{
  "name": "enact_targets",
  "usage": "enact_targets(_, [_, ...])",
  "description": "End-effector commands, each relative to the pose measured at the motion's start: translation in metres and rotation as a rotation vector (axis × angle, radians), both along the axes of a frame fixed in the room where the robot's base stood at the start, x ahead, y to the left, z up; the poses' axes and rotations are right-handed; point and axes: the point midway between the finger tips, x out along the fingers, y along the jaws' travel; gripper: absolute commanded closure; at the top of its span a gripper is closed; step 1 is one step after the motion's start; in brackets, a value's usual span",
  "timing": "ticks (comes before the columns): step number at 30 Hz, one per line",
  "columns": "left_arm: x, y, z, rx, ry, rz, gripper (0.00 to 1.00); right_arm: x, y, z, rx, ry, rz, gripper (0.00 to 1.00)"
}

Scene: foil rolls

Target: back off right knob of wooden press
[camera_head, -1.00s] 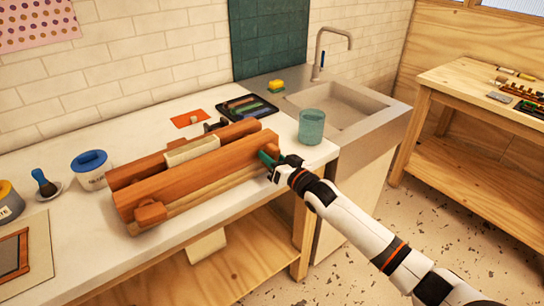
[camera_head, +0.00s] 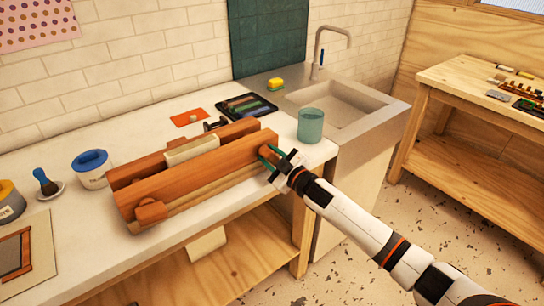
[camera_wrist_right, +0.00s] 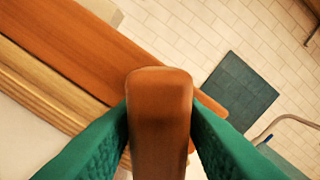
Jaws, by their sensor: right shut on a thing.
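The wooden press (camera_head: 195,180) lies on the white counter, two orange-brown beams with a pale block clamped between them. Its left knob (camera_head: 151,210) shows at the near-left end of the front beam. My right gripper (camera_head: 270,156) is at the press's right end. In the right wrist view the press's right knob (camera_wrist_right: 160,110) stands between my two green fingers, which touch its sides; the gripper is shut on it. My left gripper is not in view.
A teal cup (camera_head: 310,125) stands close behind my right gripper. A dark tray (camera_head: 246,107) of tools and an orange card (camera_head: 189,118) lie behind the press. The sink (camera_head: 345,105) is to the right.

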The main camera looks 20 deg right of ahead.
Motion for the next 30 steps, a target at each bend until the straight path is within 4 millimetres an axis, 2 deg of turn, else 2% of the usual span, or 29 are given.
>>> enact_targets(1, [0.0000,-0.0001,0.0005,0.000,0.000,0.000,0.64,0.0022,-0.0007,0.0070,-0.039,-0.028,-0.001,0.88])
enact_targets(18, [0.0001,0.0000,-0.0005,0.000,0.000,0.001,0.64,0.0025,-0.0013,0.0084,-0.522,-0.215,-0.007,0.88])
enact_targets(30, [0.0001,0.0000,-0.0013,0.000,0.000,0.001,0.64,0.0026,-0.0011,0.0085,-0.718,-0.290,-0.008,0.88])
